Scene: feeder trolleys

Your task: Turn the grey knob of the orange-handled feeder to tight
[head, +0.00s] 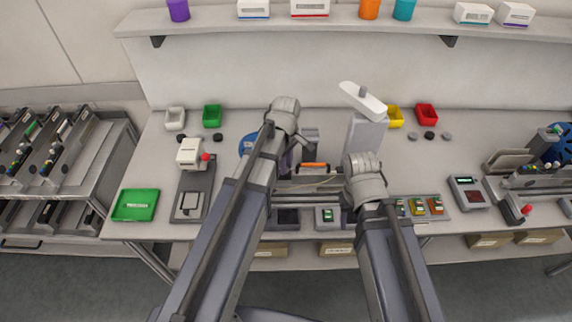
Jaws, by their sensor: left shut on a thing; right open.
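The feeder with the orange handle (315,166) lies at the middle of the bench, between my two arms and partly covered by them. Its grey knob is too small or hidden to make out. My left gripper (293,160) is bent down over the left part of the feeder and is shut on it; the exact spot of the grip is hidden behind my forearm. My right gripper (338,181) is open at the right end of the feeder, mostly hidden by its wrist. I cannot tell whether it touches.
A white-topped grey device (367,132) stands just behind my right wrist. A small press with a red knob (191,185) and a green tray (135,205) are on the left. A handheld meter (467,192) is on the right. A trolley of feeders (85,170) stands far left.

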